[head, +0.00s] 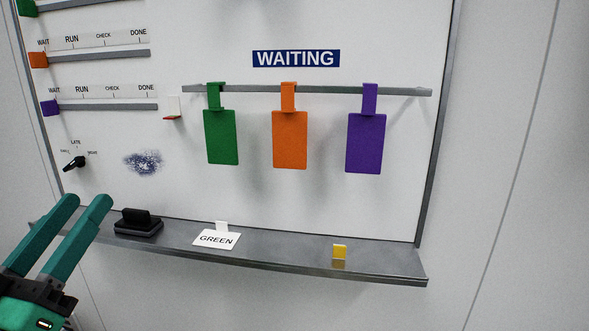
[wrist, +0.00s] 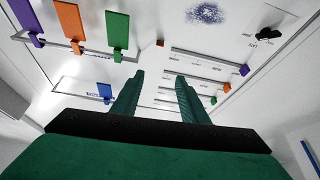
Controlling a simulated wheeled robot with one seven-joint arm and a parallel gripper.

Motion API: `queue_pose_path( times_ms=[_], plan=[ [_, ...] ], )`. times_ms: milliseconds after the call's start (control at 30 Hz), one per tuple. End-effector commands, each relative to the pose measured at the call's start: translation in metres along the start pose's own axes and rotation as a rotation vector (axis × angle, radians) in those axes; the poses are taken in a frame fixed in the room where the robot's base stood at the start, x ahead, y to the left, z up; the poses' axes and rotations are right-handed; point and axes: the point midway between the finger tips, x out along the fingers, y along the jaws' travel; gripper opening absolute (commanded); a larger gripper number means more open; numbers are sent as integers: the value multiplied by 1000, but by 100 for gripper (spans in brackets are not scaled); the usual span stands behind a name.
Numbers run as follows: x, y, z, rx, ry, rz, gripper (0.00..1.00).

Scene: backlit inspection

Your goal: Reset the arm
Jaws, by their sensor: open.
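My gripper (head: 82,228) is at the lower left of the head view, in front of the left end of the ledge. Its two teal fingers are apart with nothing between them. In the wrist view my gripper (wrist: 158,78) is also open and empty, with the board beyond it. The wrist picture shows the board upside down.
Green (head: 221,137), orange (head: 290,140) and purple (head: 366,143) tags hang from a rail under the WAITING sign (head: 296,58). The ledge (head: 290,256) carries a black eraser-like block (head: 138,222), a GREEN card (head: 216,239) and a yellow piece (head: 339,252). Sliders and a black knob (head: 75,162) are at left.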

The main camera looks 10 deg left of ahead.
Motion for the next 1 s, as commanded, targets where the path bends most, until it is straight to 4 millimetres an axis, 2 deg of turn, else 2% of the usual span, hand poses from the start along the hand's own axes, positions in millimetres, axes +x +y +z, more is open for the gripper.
queue_pose_path(
  times_ms=[167, 333, 467, 667, 867, 1000],
  plan=[
    [1, -5, 30, -58, 18, -28, 40],
    [1, -9, 72, -128, 35, -72, 40],
    [-3, -9, 122, -197, 41, -123, 40],
    [-15, 7, 200, -282, 25, -199, 40],
    [-39, 31, 276, -333, -19, -276, 40],
    [-64, 54, 324, -348, -63, -324, 40]
  ],
)
